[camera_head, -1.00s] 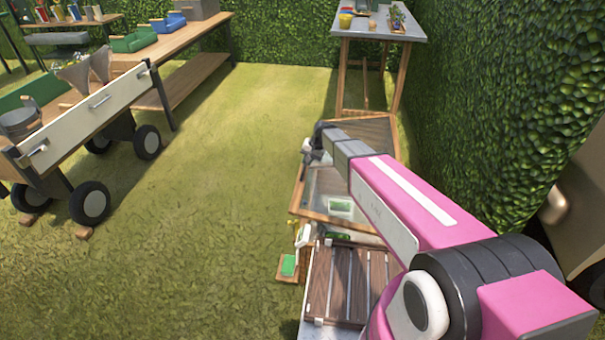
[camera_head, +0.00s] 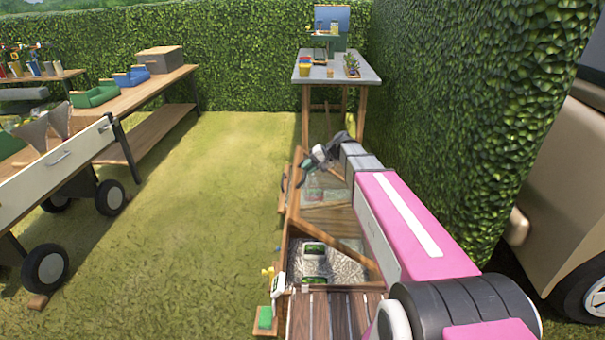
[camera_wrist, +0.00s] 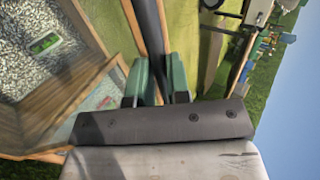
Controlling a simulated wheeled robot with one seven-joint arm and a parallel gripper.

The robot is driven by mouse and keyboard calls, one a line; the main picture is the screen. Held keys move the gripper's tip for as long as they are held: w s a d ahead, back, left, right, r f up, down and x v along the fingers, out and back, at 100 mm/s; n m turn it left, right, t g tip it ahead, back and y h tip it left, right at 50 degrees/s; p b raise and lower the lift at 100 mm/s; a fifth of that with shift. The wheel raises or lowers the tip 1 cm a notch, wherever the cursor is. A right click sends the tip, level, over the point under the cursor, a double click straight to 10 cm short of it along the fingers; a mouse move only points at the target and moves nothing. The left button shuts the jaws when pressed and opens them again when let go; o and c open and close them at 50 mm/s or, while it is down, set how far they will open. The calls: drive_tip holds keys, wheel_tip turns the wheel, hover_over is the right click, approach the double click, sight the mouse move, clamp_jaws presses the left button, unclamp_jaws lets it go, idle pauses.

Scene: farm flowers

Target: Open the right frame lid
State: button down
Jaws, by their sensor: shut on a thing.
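The glazed lid with a wooden rim (camera_head: 335,240) is tilted up off the cold frame in the head view. Under it the frame's open front shows pale gravel (camera_head: 345,270). My gripper (camera_head: 304,172) is at the lid's raised side. In the wrist view, the green fingers of my gripper (camera_wrist: 157,78) are closed on either side of a dark bar (camera_wrist: 150,30) beside the lid's wooden edge (camera_wrist: 128,25). How the bar joins the lid is hidden. My pink arm covers the lid's right part.
A slatted wooden top (camera_head: 330,315) is in front. A hedge (camera_head: 450,110) stands to the right.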

drive_tip(key=shift+d+r, duration=0.1)
drive_tip(key=shift+d, duration=0.05)
drive_tip(key=c, duration=1.1)
unclamp_jaws()
drive_tip(key=v, duration=1)
drive_tip(key=shift+d+r, duration=0.2)
drive_tip(key=shift+d, duration=0.1)
drive_tip(key=s+d+f+h, duration=0.5)
drive_tip(key=s+f, duration=0.4)
drive_tip(key=s, duration=0.2)
drive_tip(key=s+d+f+h, duration=0.5)
drive_tip(key=s+f, duration=0.4)
drive_tip(key=s, duration=0.2)
drive_tip(key=shift+s+d, duration=0.15)
drive_tip(key=shift+d, duration=0.6)
